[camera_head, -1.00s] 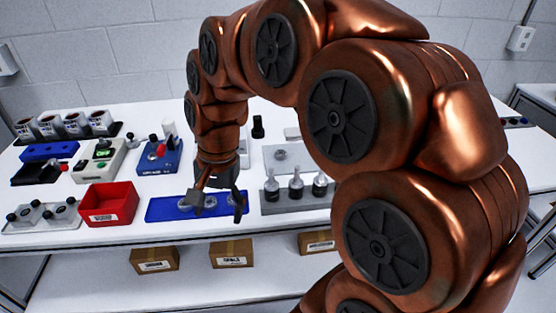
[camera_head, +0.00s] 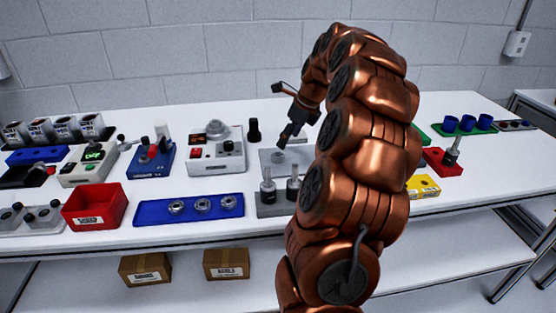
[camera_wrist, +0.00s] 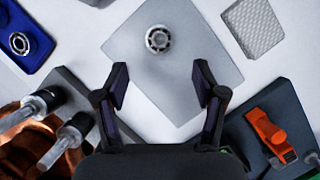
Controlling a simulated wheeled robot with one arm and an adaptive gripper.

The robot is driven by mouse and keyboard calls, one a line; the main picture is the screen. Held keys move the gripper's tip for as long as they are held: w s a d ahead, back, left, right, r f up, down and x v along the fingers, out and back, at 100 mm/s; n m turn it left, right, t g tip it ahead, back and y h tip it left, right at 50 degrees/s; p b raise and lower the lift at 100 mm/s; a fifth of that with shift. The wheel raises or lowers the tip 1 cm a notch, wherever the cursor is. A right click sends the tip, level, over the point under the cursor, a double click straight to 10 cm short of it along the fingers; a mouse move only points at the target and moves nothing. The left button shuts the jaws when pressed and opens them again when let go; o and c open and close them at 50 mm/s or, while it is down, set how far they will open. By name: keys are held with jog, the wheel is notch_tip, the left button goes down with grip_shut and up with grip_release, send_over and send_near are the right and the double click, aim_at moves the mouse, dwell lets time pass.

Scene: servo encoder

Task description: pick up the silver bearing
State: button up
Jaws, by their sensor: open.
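Three silver ring-shaped bearings (camera_head: 201,205) sit in a row on the blue tray (camera_head: 150,212) at the front of the table. One of them (camera_wrist: 19,43) shows at the left edge of the wrist view. Another small silver bearing (camera_wrist: 158,39) lies on a light grey plate (camera_wrist: 200,50); in the head view that plate (camera_head: 269,170) is behind the grey block with posts. My gripper (camera_head: 284,112) is raised above the plate, open and empty. In the wrist view my gripper (camera_wrist: 161,82) has its fingers spread, with the plate's bearing ahead between them.
The grey block with upright posts (camera_head: 272,208) stands in front of the plate. A red bin (camera_head: 95,207) is left of the blue tray. A device with a red button (camera_head: 214,150) stands left of the plate. An orange-topped part (camera_wrist: 270,130) is at the right in the wrist view.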

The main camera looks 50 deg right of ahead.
jog(key=p+x, duration=0.1)
jog(key=x, duration=0.6)
jog(key=shift+w+f, duration=0.1)
jog(key=c, duration=1.3)
jog(key=shift+o, duration=0.2)
notch_tip(320, 180, up, 10)
jog(key=b, duration=0.1)
jog(key=shift+a, duration=0.1)
